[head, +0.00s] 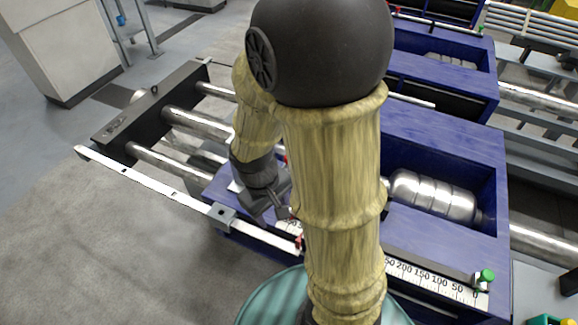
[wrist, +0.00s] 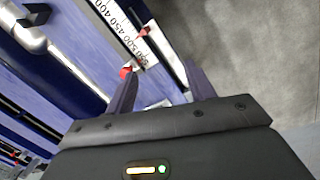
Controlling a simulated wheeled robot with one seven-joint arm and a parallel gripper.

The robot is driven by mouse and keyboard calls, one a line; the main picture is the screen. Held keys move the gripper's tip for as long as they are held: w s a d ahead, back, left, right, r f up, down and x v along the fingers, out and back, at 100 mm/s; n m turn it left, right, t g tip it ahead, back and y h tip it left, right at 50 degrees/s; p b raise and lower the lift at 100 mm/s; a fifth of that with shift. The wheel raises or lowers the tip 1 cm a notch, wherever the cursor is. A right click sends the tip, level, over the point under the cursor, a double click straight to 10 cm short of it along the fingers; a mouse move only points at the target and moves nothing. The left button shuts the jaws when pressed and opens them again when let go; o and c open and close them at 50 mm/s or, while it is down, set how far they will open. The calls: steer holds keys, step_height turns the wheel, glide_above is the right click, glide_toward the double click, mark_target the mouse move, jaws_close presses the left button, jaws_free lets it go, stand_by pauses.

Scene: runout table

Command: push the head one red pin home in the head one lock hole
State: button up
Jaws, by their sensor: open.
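My gripper (head: 283,212) hangs low over the near edge of the front blue head (head: 445,140). In the wrist view its two fingers (wrist: 162,72) are spread with nothing visible between the tips. A red round knob (wrist: 125,72), seemingly the red pin's end, shows just beside the left fingertip; I cannot tell if they touch. A small red part (head: 299,242) also shows by the rail in the head view, below my gripper. A second red piece (wrist: 143,31), pointer-like, lies at the scale's edge. The lock hole is not distinguishable, and my arm covers part of the head.
A numbered white scale (head: 430,277) runs along the blue head to a green knob (head: 487,275). A long white rail (head: 150,180) extends left to a dark end beam (head: 150,105). A metal roller (head: 435,195) sits in the head. Grey floor (head: 100,250) is clear at left.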

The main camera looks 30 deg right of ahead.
steer(key=w+d+f+n+g+h+b, duration=0.1)
steer(key=w+d+f+n+h+b, duration=0.15)
steer(key=d+f+n+h, duration=0.45)
steer(key=w+a+f+n+t+h, duration=0.2)
steer(key=w+a+n+t+h, duration=0.4)
steer(key=w+n+t, duration=0.3)
steer(key=n+t+h, duration=0.1)
steer(key=n, duration=0.3)
steer(key=shift+w+f+n, duration=0.3)
steer(key=shift+w+f, duration=0.1)
steer(key=p+x, duration=0.2)
steer(key=x, duration=1)
steer(key=shift+p, duration=0.4)
steer(key=shift+d+r, duration=0.1)
steer(key=shift+r, duration=0.05)
